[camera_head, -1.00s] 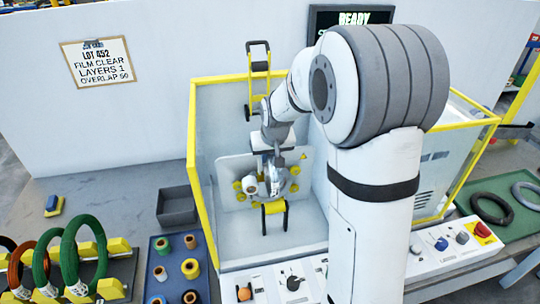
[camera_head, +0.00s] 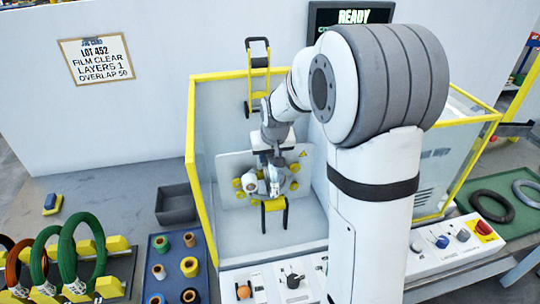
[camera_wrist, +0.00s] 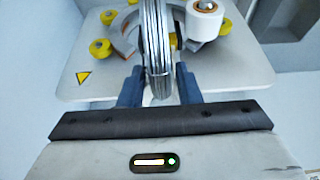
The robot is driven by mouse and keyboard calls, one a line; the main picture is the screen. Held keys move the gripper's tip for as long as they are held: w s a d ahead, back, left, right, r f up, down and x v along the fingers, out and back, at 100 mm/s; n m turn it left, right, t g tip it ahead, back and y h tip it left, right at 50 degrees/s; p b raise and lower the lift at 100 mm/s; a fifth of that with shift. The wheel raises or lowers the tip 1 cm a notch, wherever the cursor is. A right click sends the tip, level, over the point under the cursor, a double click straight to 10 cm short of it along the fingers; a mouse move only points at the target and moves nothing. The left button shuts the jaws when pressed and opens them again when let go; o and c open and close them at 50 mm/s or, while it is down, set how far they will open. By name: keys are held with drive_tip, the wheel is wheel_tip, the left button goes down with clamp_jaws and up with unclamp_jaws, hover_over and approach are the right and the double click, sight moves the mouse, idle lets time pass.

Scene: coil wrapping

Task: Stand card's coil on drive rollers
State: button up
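A grey wire coil (camera_wrist: 156,40) shows nearly edge-on in the wrist view, upright, with its near side between the two dark blue fingers of my gripper (camera_wrist: 160,88). The fingers look shut on it, though small gaps beside the wire are hard to judge. In the head view my gripper (camera_head: 272,178) is inside the yellow-framed wrapping cell, in front of the roller plate (camera_head: 232,165). Yellow rollers (camera_wrist: 100,47) stand out from that plate around the coil. The coil's far and lower parts are hidden, so I cannot tell if it touches the rollers. The card (camera_head: 97,60) reads LOT 452, film clear.
A white film roll (camera_wrist: 206,20) sits close right of the coil. The cell's yellow frame (camera_head: 195,150) surrounds my arm. Green and orange coils (camera_head: 68,250) stand on a rack at left. Grey coils (camera_head: 492,206) lie on the green mat at right. The screen (camera_head: 352,18) reads READY.

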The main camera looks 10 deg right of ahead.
drive_tip(key=o, duration=0.3)
drive_tip(key=shift+f, duration=0.1)
drive_tip(key=b+v, duration=0.1)
drive_tip(key=v, duration=0.7)
idle(0.6)
drive_tip(key=shift+s+d, duration=0.1)
drive_tip(key=shift+s, duration=0.15)
drive_tip(key=s+f+g, duration=0.1)
drive_tip(key=s, duration=2.4)
drive_tip(key=shift+d, duration=0.4)
